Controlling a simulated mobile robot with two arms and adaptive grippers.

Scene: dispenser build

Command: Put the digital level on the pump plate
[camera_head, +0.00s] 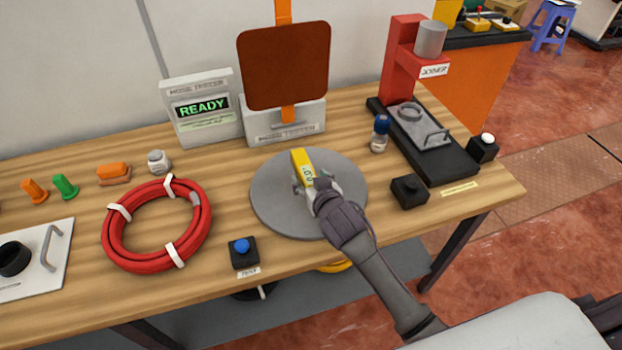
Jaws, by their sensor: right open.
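The digital level (301,160) is a small yellow block with a pale display reading about 0.0. It is over the grey round disc (275,210) in the middle of the table, and seems to rest on it. My right gripper (309,186) is at the level's near end with its fingers open around it; the wrist hides part of that end. No label names the pump plate. A white plate (50,276) with a handle and black ring lies at the far left, and a grey plate (424,132) with a handle and ring lies on the red stand's base. My left gripper is out of view.
A red hose coil (109,239) and a blue-button box (244,261) are left of the disc. The READY tester (198,131) and hose-tester panel (285,65) stand behind. A blue-capped bottle (379,143), black box (409,190) and red stand (397,70) are right.

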